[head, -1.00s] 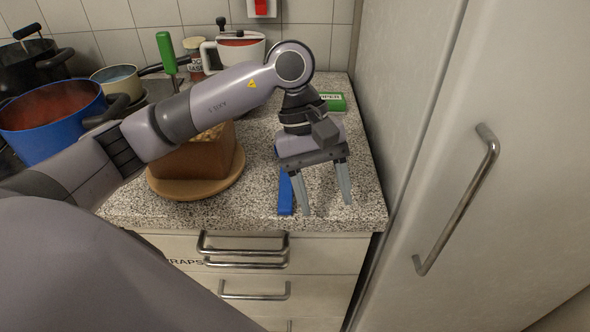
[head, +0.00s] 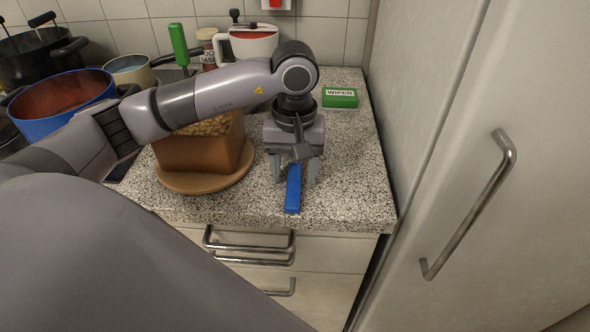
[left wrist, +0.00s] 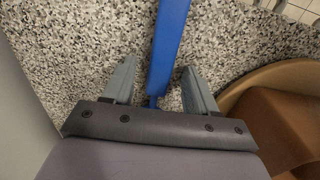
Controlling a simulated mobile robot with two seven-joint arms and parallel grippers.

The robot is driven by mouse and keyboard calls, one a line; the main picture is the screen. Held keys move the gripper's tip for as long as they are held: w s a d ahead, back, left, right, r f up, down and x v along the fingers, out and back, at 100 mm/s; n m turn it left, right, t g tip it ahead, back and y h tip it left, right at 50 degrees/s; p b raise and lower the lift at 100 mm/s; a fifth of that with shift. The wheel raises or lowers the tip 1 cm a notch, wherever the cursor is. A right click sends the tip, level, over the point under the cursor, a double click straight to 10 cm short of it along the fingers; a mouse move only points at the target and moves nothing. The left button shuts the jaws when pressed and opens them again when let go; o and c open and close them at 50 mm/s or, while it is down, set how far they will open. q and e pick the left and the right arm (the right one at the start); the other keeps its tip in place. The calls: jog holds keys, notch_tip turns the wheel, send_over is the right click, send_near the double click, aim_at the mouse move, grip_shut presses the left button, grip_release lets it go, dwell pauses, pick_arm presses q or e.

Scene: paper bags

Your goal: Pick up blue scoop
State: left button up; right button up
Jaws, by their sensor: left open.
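The blue scoop (head: 293,189) lies on the speckled counter near its front edge, and only a blue bar-like length of it shows. Its rear part is hidden under my left gripper in the head view. My left gripper (head: 294,178) is open above it, pointing down. In the left wrist view the scoop (left wrist: 168,45) runs between the two fingers of the gripper (left wrist: 158,85), with a gap on each side. My right gripper is not in view.
A brown loaf (head: 199,153) on a round wooden board (head: 205,182) stands just left of the gripper. A green wiper box (head: 340,98) lies behind it. Pots, including a blue one (head: 62,117), stand at the back left. A tall cabinet door (head: 440,150) bounds the right.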

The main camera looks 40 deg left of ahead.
pick_arm(q)
grip_shut()
